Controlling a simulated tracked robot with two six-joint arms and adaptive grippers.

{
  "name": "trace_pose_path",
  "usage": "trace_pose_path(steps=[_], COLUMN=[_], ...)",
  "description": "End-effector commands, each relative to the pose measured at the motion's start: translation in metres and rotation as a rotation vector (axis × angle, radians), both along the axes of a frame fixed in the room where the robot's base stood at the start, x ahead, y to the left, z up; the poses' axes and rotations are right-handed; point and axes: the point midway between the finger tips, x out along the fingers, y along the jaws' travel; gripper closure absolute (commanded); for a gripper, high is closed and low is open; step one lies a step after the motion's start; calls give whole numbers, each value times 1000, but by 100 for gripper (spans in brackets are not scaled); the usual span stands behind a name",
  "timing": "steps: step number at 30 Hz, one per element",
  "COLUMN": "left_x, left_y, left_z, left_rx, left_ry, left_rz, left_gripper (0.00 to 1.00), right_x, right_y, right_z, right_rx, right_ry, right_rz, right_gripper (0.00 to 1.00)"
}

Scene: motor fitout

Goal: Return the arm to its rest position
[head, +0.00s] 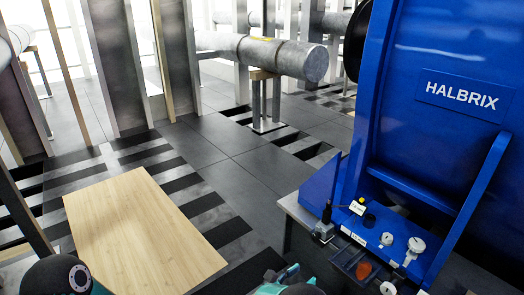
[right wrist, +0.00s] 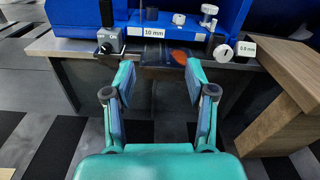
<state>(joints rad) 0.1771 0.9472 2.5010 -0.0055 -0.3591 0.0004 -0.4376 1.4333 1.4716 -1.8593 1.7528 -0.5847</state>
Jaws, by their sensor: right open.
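My right gripper (right wrist: 159,70) is open in the right wrist view, its two teal fingers apart with nothing between them. It points at the front edge of a grey bench (right wrist: 75,46) and stands apart from it. In the head view, only a teal part of my right gripper (head: 290,276) shows at the bottom edge, below and left of the bench. A dark, round part of my left arm (head: 58,276) with some teal shows at the bottom left corner. My left gripper is not in view.
A large blue HALBRIX machine (head: 440,45) stands at the right. Its blue base (head: 375,215) carries small knobs and labels. A wooden top (head: 140,230) lies at the left. A wooden block (right wrist: 285,95) stands right of my right gripper. Open floor (head: 205,138) lies behind.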

Motion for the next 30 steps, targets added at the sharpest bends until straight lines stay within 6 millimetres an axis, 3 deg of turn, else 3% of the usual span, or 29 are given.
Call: trace_pose_path(steps=[5,11,16,19,22,25,27,30], left_x=[2,2,2,2,2,2,2,2], left_y=[0,0,0,0,0,0,0,0], left_z=[-3,-6,-10,-14,-20,-26,-29,-33], left_rx=[1,1,1,1,1,1,1,1], left_ry=[-5,-4,-4,-4,-4,-4,-4,-4], left_rz=[1,0,0,0,0,0,0,0], left_gripper=[60,60,60,60,60,60,60,60], right_x=[-14,-43,-90,-137,-203,-263,-290,-304], right_y=[-22,-47,-66,-73,-66,-39,-16,9], right_z=[-33,-78,-125,-158,-190,-206,-208,-204], right_rx=[102,256,455,634,890,1176,1357,1553], right_ry=[98,221,339,413,462,428,341,158], right_rz=[-60,-163,-310,-464,-709,-1023,-1249,-1528], right_gripper=[44,44,44,44,44,44,44,44])
